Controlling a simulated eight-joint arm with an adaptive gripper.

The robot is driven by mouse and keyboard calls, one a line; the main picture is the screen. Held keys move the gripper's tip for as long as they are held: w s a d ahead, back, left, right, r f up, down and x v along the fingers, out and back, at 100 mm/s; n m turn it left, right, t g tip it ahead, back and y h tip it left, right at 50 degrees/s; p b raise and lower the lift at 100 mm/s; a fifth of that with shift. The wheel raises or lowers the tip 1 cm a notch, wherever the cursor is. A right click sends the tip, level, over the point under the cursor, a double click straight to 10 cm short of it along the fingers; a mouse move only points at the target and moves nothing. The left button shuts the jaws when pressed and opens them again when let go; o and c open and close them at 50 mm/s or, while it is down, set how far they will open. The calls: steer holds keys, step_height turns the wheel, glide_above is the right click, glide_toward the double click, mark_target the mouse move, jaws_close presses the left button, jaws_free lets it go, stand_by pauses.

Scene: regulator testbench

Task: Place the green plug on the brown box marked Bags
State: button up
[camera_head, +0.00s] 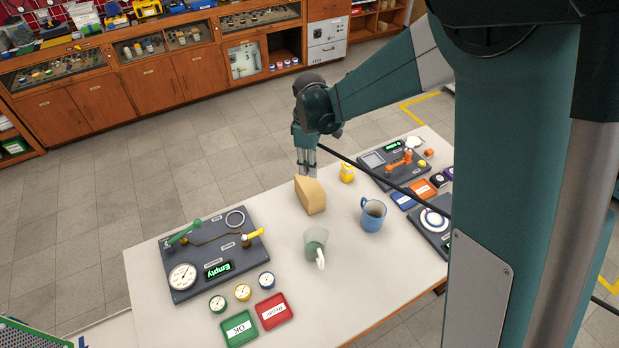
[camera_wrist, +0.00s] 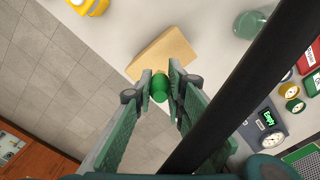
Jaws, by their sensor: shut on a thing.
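My gripper (camera_head: 307,172) is just above and behind the brown box in the head view. In the wrist view my gripper (camera_wrist: 160,84) is shut on a green cylindrical piece, the green plug (camera_wrist: 159,91). The plug is hidden or too small to make out in the head view. The brown box (camera_head: 311,197) is a tan, wedge-like block on the white table; no marking on it is readable. In the wrist view the box (camera_wrist: 165,52) lies beyond the fingertips, and the plug overlaps its near edge. I cannot tell whether they touch.
A yellow object (camera_head: 347,172) stands right of the box. A blue mug (camera_head: 373,215) and a greenish cup (camera_head: 315,243) stand nearer. A grey gauge panel (camera_head: 211,267) reading Empty is at left, with green and red trays in front. Other panels are at right.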

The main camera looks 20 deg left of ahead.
mark_target(309, 184)
steer(key=shift+f, duration=0.7)
steer(key=shift+f, duration=0.1)
steer(key=shift+f, duration=1.95)
steer(key=shift+f, duration=0.2)
steer(key=o, duration=0.9)
steer(key=shift+r, duration=0.2)
steer(key=shift+r, duration=6)
